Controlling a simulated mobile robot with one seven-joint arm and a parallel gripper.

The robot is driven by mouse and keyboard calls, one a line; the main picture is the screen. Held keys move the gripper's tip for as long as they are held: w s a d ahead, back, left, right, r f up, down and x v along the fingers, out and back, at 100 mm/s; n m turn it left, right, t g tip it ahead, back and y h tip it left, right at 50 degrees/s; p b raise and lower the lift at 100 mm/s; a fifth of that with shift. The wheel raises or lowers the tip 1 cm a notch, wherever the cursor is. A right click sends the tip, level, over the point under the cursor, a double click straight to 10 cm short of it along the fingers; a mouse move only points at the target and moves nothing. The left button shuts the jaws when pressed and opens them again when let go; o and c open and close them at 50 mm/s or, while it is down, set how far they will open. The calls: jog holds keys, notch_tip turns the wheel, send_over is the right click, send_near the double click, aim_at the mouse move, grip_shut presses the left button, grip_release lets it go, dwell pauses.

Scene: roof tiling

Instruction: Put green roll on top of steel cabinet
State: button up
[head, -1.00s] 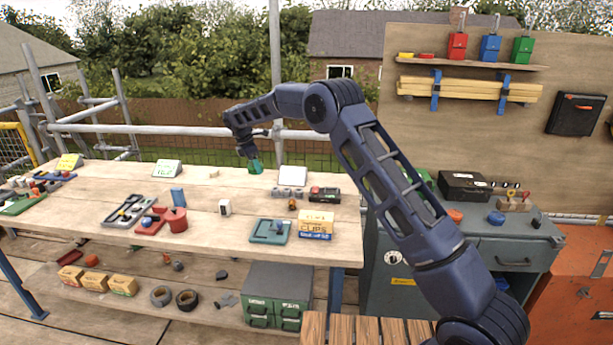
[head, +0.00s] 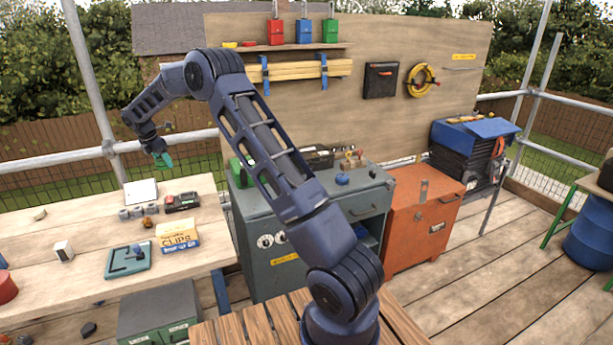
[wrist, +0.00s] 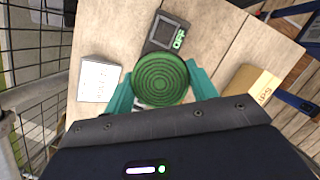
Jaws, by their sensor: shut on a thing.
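The green roll (wrist: 161,78) is round with ringed grooves and sits between the two teal fingers of my gripper (wrist: 160,88) in the wrist view. In the head view my gripper (head: 162,159) is beyond the back edge of the wooden workbench, above and behind the white sheet, and the roll is too small there to tell from the fingers. The grey steel cabinet (head: 284,262) stands to the right of the workbench, partly hidden by my arm. Its top (head: 375,181) carries several things.
On the cabinet top are a blue roll (head: 342,179), a black case (head: 318,157) and a wooden tool block (head: 352,160). An orange chest (head: 410,225) stands to its right. The bench holds a clips box (head: 178,236) and a black-red device (head: 182,202).

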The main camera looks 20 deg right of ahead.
jog(key=w+d, duration=0.3)
jog(key=d, duration=1.4)
jog(key=r+n, duration=0.1)
jog(key=n, duration=0.1)
send_over(326, 185)
jog(key=a, duration=0.1)
jog(key=f, duration=1.9)
jog(key=shift+s+f, duration=0.15)
jog(key=shift+s, duration=0.25)
jog(key=shift+f, duration=0.15)
jog(key=o, duration=1)
jog(key=shift+o, duration=0.2)
